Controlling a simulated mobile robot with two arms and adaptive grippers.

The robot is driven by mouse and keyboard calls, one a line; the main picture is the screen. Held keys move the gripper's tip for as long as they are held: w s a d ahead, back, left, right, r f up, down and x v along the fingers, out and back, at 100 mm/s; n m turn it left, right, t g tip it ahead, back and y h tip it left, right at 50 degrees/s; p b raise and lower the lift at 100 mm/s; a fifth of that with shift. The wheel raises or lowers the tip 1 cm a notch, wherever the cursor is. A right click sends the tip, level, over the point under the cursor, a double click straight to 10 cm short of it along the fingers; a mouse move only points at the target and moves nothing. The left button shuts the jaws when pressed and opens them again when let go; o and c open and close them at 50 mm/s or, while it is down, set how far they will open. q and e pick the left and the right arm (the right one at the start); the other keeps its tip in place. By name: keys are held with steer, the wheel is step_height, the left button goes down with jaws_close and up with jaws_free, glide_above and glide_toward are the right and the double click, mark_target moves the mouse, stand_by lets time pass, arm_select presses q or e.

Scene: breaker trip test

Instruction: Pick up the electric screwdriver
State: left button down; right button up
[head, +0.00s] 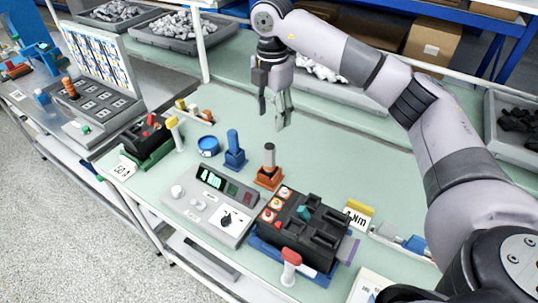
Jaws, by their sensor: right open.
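Two upright handled tools stand in holders at the middle of the green bench: a blue-handled tool (233,140) in a blue holder (235,160), and a tool with a dark-topped brown handle (269,155) in an orange holder (268,178). I cannot tell which is the electric screwdriver. My right gripper (273,116) is open and empty, fingers pointing down. In the picture it is above and beyond both tools, apart from them. My left gripper is not in view.
A grey meter box (210,205) with a lit display and a black breaker block (310,230) stand at the front. A smaller black breaker (145,138) and a blue ring (208,145) are left. Grey bins (178,38) line the back. Bench right of the holders is clear.

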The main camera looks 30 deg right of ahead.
mark_target(271, 145)
step_height(271, 145, down, 9)
steer(key=shift+w+d+r+p, duration=0.1)
steer(key=shift+w+r+p, duration=0.05)
steer(key=shift+p, duration=0.95)
steer(key=shift+f, duration=0.3)
steer(key=shift+s+a+f+p, duration=0.25)
steer(key=shift+a+f+p, duration=0.05)
steer(key=shift+f+p, duration=0.15)
steer(key=f, duration=0.1)
steer(key=f+p, duration=0.1)
steer(key=f, duration=0.1)
steer(key=shift+a+f+p, duration=0.25)
steer(key=shift+f+p, duration=0.05)
steer(key=shift+p, duration=0.05)
steer(key=shift+f, duration=0.5)
steer(key=shift+r, duration=0.1)
jaws_close()
